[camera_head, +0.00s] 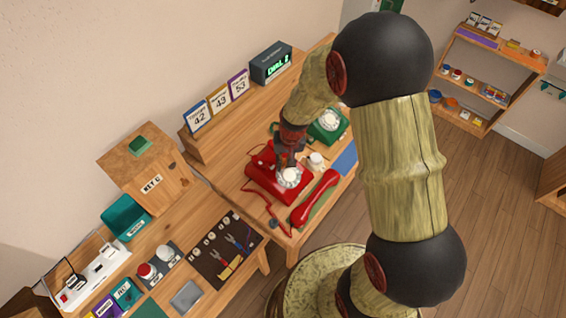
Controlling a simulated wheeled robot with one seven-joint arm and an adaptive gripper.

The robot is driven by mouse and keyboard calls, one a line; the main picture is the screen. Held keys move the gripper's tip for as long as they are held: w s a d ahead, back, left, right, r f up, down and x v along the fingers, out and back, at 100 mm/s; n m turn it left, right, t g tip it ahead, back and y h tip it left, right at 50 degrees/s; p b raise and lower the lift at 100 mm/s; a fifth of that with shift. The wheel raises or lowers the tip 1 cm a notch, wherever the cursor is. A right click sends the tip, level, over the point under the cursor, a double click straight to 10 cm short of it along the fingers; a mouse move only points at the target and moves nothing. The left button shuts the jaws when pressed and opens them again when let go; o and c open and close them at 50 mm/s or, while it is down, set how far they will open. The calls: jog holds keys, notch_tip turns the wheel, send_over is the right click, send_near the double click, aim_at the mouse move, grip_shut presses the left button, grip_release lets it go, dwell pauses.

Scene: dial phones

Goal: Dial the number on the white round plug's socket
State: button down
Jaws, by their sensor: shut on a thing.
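A red dial phone (268,186) sits on the desk with its white dial (289,178) facing up. Its red handset (315,198) lies off the phone, to its right, with a coiled cord running to the phone. My gripper (287,165) is lowered at the dial and shut; its fingertips are too small and dark to show exactly what they grip. A white power strip (92,278) lies at the far left with plugs in it. A white round shape (107,248) shows at its upper end. Any numbers on its sockets are too small to read.
A green dial phone (329,126) stands behind my gripper. Cards (199,116) show 42, 43 and 53. A wooden box (148,174), teal box (126,216) and tool mat (223,249) occupy the left. Floor at right is open.

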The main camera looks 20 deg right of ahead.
jog(key=shift+d, duration=0.1)
jog(key=shift+w+d, duration=0.3)
jog(key=shift+d, duration=0.15)
jog(key=shift+d+f, duration=0.1)
jog(key=shift+d, duration=0.05)
jog(key=shift+d+f+b, duration=0.1)
jog(key=shift+d+b, duration=0.3)
jog(key=shift+d, duration=0.2)
jog(key=shift+s+d+f, duration=0.1)
jog(key=shift+d+f, duration=0.1)
jog(key=shift+d, duration=0.25)
jog(key=shift+s+d+b, duration=0.1)
jog(key=shift+b, duration=0.2)
